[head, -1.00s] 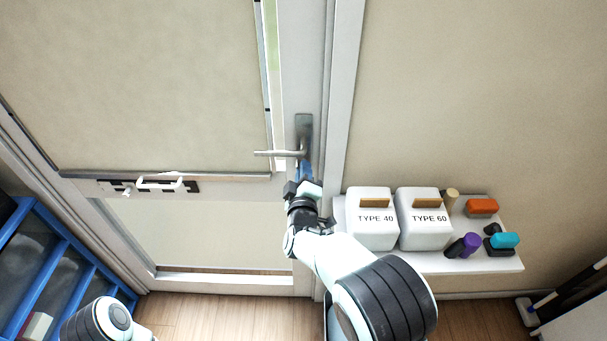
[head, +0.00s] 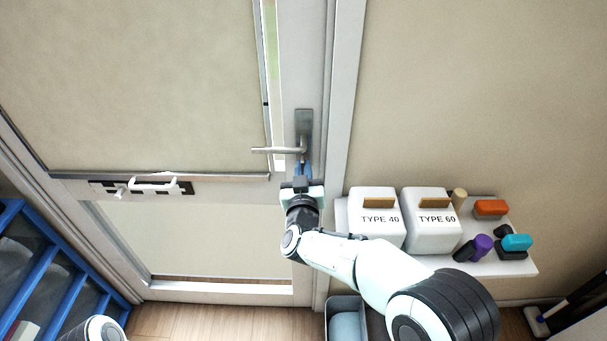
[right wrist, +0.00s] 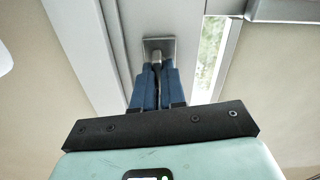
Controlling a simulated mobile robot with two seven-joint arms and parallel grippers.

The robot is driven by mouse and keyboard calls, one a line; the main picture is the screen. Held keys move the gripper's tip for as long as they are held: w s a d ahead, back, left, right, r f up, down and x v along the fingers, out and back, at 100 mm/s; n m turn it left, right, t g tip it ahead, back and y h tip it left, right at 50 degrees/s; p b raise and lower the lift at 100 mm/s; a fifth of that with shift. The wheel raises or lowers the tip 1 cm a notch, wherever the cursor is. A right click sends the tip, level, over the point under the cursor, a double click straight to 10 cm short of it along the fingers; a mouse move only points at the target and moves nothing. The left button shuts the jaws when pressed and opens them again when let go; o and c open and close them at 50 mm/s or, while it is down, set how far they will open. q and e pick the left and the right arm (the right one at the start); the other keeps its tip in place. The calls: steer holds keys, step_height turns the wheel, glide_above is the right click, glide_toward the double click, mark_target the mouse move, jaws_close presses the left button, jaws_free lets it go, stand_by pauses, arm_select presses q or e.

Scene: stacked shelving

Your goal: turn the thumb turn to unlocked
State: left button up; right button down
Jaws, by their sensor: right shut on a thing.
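The thumb turn (right wrist: 157,63) is a small dark grey tab on a square metal plate (right wrist: 158,44) on the door frame strip in the right wrist view. My right gripper (right wrist: 156,75) is shut on it, with one blue finger on each side. The fingers hide most of the tab, so I cannot tell its exact angle. In the head view my right gripper (head: 303,171) is just below the lever handle (head: 278,150), and my wrist hides the thumb turn. My left gripper is out of view; only part of my left arm shows at the bottom left.
A lever handle plate (head: 304,125) sits above my right gripper. A white shelf (head: 460,265) at right holds a TYPE 40 box (head: 374,226), a TYPE 60 box (head: 433,226) and several small coloured items. A blue rack (head: 75,275) stands at lower left.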

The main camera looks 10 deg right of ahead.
steer(key=shift+f+m+b, duration=0.1)
steer(key=shift+m+b, duration=0.25)
steer(key=shift+m, duration=0.65)
steer(key=c, duration=1.2)
jaws_free()
steer(key=v, duration=1.3)
steer(key=shift+s, duration=0.25)
